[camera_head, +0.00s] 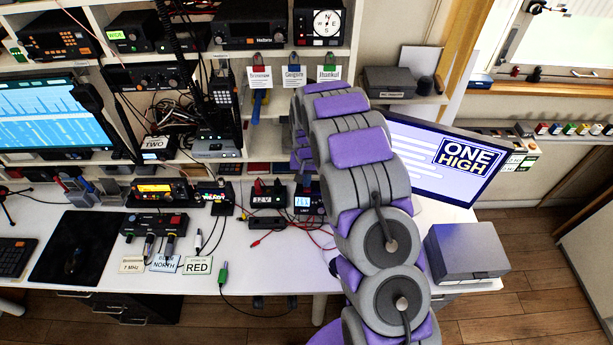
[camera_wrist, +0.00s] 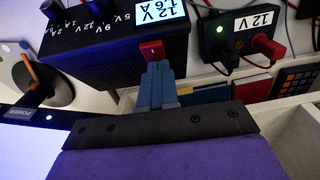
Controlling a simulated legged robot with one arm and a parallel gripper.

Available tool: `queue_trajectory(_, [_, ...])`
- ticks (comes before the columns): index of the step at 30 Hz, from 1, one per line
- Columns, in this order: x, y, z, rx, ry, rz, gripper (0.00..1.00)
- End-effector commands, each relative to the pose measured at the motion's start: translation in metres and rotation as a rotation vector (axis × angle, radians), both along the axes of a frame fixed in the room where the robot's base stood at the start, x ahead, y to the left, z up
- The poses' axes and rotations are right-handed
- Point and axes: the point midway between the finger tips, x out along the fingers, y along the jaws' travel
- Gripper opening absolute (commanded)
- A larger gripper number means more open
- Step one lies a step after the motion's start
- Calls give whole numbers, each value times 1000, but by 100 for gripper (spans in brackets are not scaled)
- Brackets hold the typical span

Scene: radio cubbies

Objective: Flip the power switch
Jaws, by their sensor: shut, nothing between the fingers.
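A small red switch (camera_wrist: 152,50) sits on the front of a dark box (camera_wrist: 110,45) labelled 12 V 1.6 A in the wrist view. My gripper (camera_wrist: 156,72) is shut and empty. Its blue-grey fingertips are right at the lower edge of the red switch; I cannot tell if they touch it. The switch's position is not clear. In the head view my grey and purple arm reaches over the desk towards the shelves, and it hides the gripper and the switch.
Another dark box (camera_wrist: 235,40) labelled 12 V, with red and black plugs and a green light, stands at the right. A panel with an orange-black knob (camera_wrist: 45,80) is at the left. In the head view, a monitor (camera_head: 440,155) and grey box (camera_head: 466,251) stand right of my arm.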

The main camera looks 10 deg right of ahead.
Motion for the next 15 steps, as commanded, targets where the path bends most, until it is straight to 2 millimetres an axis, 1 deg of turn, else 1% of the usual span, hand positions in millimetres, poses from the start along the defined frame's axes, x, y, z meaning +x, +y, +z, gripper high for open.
queue_trajectory(1, [-4, 0, -6, 3, 27, 0, 0])
queue_trajectory(8, [-6, 0, -10, 2, 31, 1, 0])
queue_trajectory(15, [-1, -2, -13, 3, 37, 1, 0])
